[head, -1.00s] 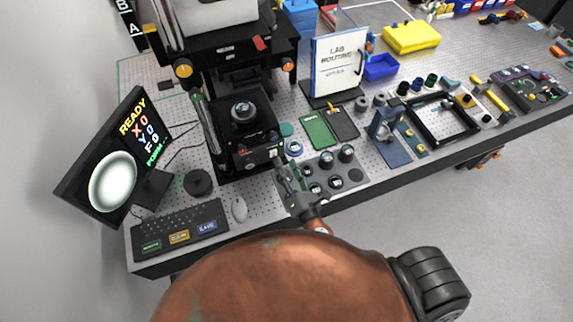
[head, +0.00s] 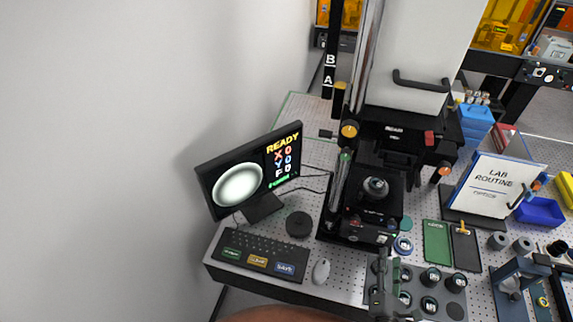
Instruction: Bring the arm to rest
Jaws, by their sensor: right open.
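My right gripper (head: 382,266) shows at the bottom edge, right of the middle, pointing away from me. It is open with nothing seen between its fingers. It appears over the left part of the grey holder tray (head: 468,310) with round dark parts, and hides some of it. How high it is above the tray I cannot tell. Part of my reddish-brown arm shows at the bottom edge. My left gripper is not in view.
The black-and-white interferometer (head: 412,75) stands behind the gripper. A LAB ROUTINE board (head: 492,185) and a green pad (head: 437,243) are on the right. Bare wall fills the far left.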

